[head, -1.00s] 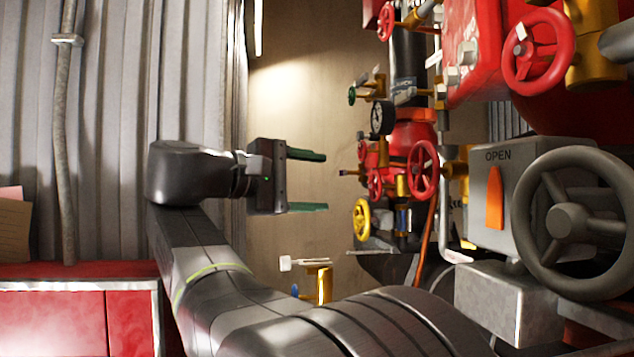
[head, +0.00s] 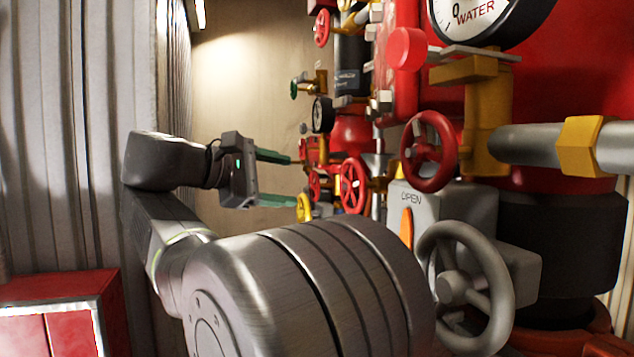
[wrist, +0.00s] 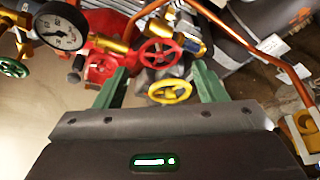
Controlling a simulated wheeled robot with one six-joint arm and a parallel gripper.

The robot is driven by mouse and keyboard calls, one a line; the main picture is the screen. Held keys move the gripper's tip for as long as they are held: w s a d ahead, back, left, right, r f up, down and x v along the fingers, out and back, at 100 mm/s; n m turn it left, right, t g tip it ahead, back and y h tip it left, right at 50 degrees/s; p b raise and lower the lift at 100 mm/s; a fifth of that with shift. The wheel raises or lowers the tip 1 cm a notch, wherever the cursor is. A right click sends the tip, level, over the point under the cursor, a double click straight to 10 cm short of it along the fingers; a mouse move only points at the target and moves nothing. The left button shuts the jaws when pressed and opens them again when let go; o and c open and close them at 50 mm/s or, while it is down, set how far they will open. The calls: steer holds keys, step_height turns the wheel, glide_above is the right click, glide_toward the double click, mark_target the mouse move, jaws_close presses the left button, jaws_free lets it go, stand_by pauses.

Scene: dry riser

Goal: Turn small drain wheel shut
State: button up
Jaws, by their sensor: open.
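Several small handwheels sit on the pipework, and I cannot read a label marking the drain wheel. A small yellow wheel (head: 304,208) shows just beyond my gripper (head: 294,179), partly hidden by its lower finger. In the wrist view the yellow wheel (wrist: 170,91) lies between the fingers of my gripper (wrist: 160,72), and a small red wheel (wrist: 158,52) lies a little farther up. My gripper is open and empty. I see no clear contact with either wheel. Red wheels (head: 353,185) also show right of the fingers in the head view.
A black-rimmed gauge (wrist: 61,27) and a green wheel (wrist: 13,68) are at the wrist view's upper left. A large grey wheel (head: 465,285) on an OPEN-marked box (head: 455,207) and a red wheel (head: 428,150) stand at right. A red cabinet (head: 60,295) is at lower left.

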mark_target(312, 186)
steer(key=p+x, duration=0.1)
steer(key=x, duration=0.7)
steer(key=shift+w+d, duration=0.1)
steer(key=shift+d, duration=0.05)
steer(key=c, duration=0.7)
steer(key=m+b, duration=0.1)
steer(key=b, duration=0.2)
steer(key=shift+f+t, duration=0.4)
steer(key=m+b, duration=0.2)
steer(key=b, duration=0.1)
steer(key=shift+t, duration=0.3)
steer(key=shift+r+m+h+b, duration=0.2)
steer(key=shift+m+h+b, duration=0.2)
steer(key=shift+b, duration=0.1)
steer(key=o, duration=0.7)
